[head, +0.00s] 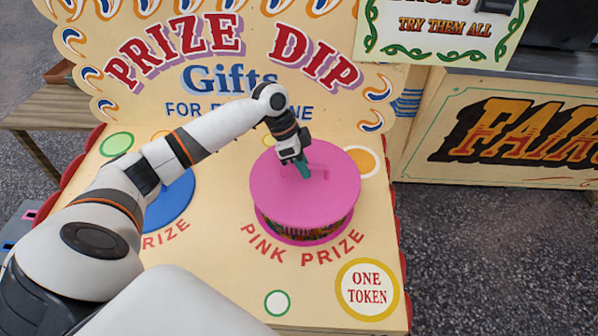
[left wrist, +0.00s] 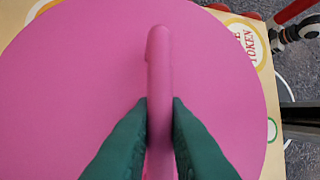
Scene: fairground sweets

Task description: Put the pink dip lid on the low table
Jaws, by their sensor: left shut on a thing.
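The pink dip lid (head: 300,200) is a wide flat disc with a raised bar handle. It is over a round dip tub (head: 310,231) with a dark patterned side, on the cream prize stand. I cannot tell whether there is a gap between lid and tub. My left gripper (head: 304,169) comes down from above onto the handle. In the left wrist view, its green fingers (left wrist: 160,110) are shut on the handle, one on each side, and the lid (left wrist: 70,80) fills most of the picture. My right gripper is not in the head view.
A brown wooden table (head: 50,108) stands at the left, partly behind the stand. A blue round lid (head: 172,204) is left of the pink one, partly behind my arm. The prize sign (head: 230,50) rises behind. A FAIR counter (head: 510,130) is at the right.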

